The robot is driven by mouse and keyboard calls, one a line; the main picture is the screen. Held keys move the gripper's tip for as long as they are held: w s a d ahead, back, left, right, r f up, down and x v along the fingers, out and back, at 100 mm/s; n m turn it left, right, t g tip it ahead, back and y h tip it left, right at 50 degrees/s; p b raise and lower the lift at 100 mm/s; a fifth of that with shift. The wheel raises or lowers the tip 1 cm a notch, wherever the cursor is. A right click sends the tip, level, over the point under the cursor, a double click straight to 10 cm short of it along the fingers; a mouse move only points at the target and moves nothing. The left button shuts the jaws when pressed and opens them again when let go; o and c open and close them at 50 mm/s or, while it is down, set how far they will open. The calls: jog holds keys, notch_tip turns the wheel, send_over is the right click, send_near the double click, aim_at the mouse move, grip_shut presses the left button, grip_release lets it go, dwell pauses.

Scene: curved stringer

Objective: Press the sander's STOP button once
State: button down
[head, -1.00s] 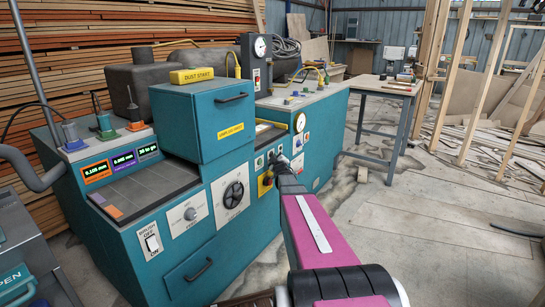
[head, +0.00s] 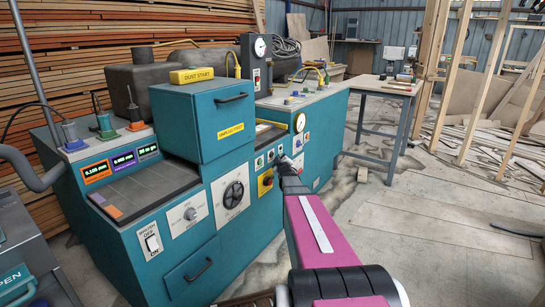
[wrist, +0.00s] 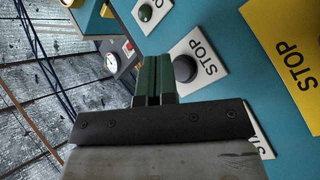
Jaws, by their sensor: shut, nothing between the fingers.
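The sander is a teal cabinet machine (head: 125,240) with a control panel on its front. In the wrist view, my gripper (wrist: 153,75) is shut and empty, its two green fingers together. A dark round button (wrist: 185,68) on a white plate marked STOP (wrist: 208,58) is just right of the fingertips; I cannot tell whether they touch it. A larger yellow plate marked STOP (wrist: 290,55) is farther right. Another white plate, lettering partly hidden, shows behind my gripper's body (wrist: 262,138). In the head view, my gripper (head: 287,164) is at the panel, right of the yellow plate (head: 265,183).
A green button (wrist: 145,12) on a white plate is above the fingertips in the wrist view. A round gauge (head: 300,122) sits above the panel. A workbench (head: 375,88) stands behind at the right. The floor (head: 425,225) right of my arm is mostly clear.

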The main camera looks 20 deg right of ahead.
jog(key=shift+s+d, duration=0.7)
jog(key=shift+s, duration=0.2)
jog(key=shift+s+d, duration=0.65)
jog(key=shift+s, duration=0.25)
jog(key=s+a+f+m+g, duration=0.6)
jog(key=s+a+f+g, duration=0.45)
jog(key=s+a, duration=0.2)
jog(key=s+a+f+m+g+y, duration=0.1)
jog(key=s+a+g, duration=0.3)
jog(key=s, duration=0.5)
jog(key=s+a+f+m+g+y, duration=0.1)
jog(key=s+a+f+g, duration=0.2)
jog(key=s+a, duration=0.5)
jog(key=s+g, duration=0.1)
jog(key=s, duration=0.1)
jog(key=shift+s+y, duration=0.3)
jog(key=shift+a, duration=0.25)
